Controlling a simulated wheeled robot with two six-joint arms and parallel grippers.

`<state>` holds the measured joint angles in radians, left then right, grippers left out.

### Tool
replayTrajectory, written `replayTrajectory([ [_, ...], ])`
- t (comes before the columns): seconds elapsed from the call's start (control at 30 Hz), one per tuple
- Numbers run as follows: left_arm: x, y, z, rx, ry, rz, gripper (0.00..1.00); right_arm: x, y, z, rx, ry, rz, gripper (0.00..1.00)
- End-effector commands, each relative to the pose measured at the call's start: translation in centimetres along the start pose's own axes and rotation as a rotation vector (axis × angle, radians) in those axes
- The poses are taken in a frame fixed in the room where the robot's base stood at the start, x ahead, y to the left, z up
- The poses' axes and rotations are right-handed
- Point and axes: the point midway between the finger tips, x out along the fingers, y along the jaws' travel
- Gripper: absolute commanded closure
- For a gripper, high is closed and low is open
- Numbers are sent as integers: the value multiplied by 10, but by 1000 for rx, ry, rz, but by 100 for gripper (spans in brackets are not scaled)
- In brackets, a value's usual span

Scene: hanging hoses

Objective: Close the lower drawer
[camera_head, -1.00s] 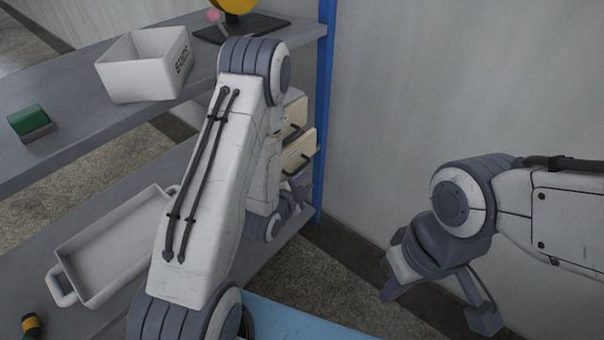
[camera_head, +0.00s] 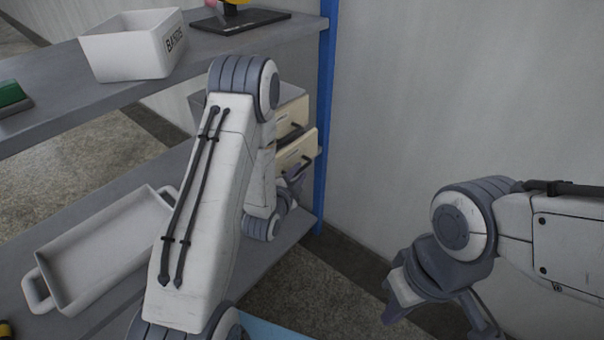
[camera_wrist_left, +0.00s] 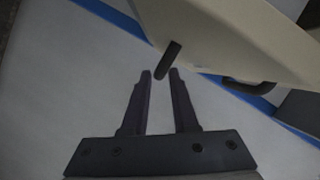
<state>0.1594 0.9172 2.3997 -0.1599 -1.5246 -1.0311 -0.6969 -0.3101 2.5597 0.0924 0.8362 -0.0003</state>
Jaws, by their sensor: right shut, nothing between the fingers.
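The drawer unit stands on the lower shelf beside the blue post, partly hidden by my left arm. The lower drawer (camera_head: 297,150) has a pale front and a dark handle; it appears to stick out a little past the upper drawer (camera_head: 291,116). My left gripper (camera_head: 292,186) is just below the lower drawer front. In the left wrist view, my left gripper (camera_wrist_left: 160,74) is open, its fingertips close to a dark handle (camera_wrist_left: 169,61) by a pale drawer panel (camera_wrist_left: 235,38). Contact is unclear. My right gripper (camera_head: 408,298) is shut and empty at lower right, away from the drawers.
A white box (camera_head: 125,52) and a green block (camera_head: 10,97) are on the upper shelf (camera_head: 60,100). A white tray (camera_head: 105,250) lies on the lower shelf. The blue post (camera_head: 325,110) and grey wall (camera_head: 460,90) bound the right side.

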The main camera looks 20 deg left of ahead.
Motion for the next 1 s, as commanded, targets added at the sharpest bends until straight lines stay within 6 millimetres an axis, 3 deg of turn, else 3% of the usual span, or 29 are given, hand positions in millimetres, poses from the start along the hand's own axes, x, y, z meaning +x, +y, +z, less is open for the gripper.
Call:
replayTrajectory([
  [0.2,25,0,0,1,1,-1,73,5,0,0,0,0,0,100],
  [0.57,30,0,0,0,0,1,73,6,0,0,0,0,0,100],
  [0.63,30,0,0,0,0,1,100,6,0,0,0,0,0,100],
  [1.0,30,0,0,0,0,1,100,6,0,0,0,0,0,100],
])
